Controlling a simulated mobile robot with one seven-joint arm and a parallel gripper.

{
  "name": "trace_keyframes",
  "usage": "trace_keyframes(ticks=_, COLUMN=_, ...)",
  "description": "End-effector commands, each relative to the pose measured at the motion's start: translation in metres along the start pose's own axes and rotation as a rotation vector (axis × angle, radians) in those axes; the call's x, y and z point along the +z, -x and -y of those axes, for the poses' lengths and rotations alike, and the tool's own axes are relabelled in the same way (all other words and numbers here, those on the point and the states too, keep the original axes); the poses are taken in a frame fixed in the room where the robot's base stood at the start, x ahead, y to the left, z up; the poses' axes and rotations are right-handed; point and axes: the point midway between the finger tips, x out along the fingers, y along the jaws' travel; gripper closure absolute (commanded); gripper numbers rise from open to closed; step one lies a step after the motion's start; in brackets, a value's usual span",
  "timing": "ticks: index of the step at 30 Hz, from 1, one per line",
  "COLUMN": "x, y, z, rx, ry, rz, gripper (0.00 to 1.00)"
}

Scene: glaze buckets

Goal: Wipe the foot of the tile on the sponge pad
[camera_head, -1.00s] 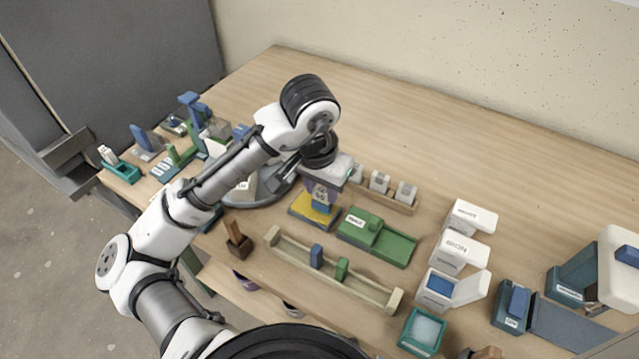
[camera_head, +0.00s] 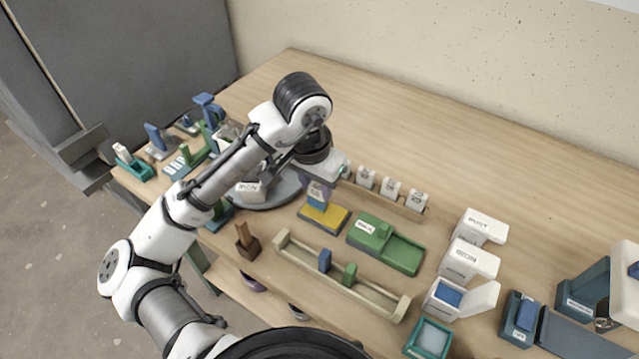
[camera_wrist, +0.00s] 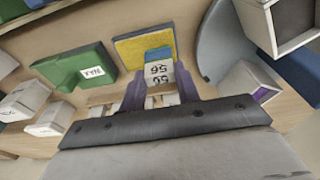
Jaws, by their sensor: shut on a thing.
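My gripper (camera_head: 320,181) is shut on a pale tile (camera_head: 317,191) with dark markings and a blue foot. The tile also shows between the purple fingers of my gripper (camera_wrist: 160,92) in the wrist view, where its label (camera_wrist: 158,72) reads "56". The tile hangs foot down over the back-left part of the yellow sponge pad (camera_head: 333,215), which lies in a blue-grey tray. The pad (camera_wrist: 128,52) lies beyond the foot in the wrist view. I cannot tell whether the foot touches the pad.
A green box (camera_head: 384,243) stands right of the pad, and a wooden rack (camera_head: 340,277) with blue and green pieces in front. Several labelled pale tiles (camera_head: 390,189) stand in a row behind. A grey round plate (camera_head: 275,193) lies left. The table's back is clear.

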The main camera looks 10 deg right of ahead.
Motion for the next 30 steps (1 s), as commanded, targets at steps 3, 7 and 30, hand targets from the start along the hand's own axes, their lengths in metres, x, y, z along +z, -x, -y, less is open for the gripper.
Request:
trace_keyframes(ticks=3, x=0.0, y=0.001, z=-0.004, rx=0.0, ry=-0.002, rz=0.0, gripper=0.97)
trace_keyframes(ticks=7, x=0.0, y=0.001, z=-0.01, rx=0.0, ry=-0.003, rz=-0.001, gripper=0.97)
trace_keyframes(ticks=30, x=0.0, y=-0.002, z=-0.037, rx=0.002, ry=-0.002, rz=0.001, gripper=0.97)
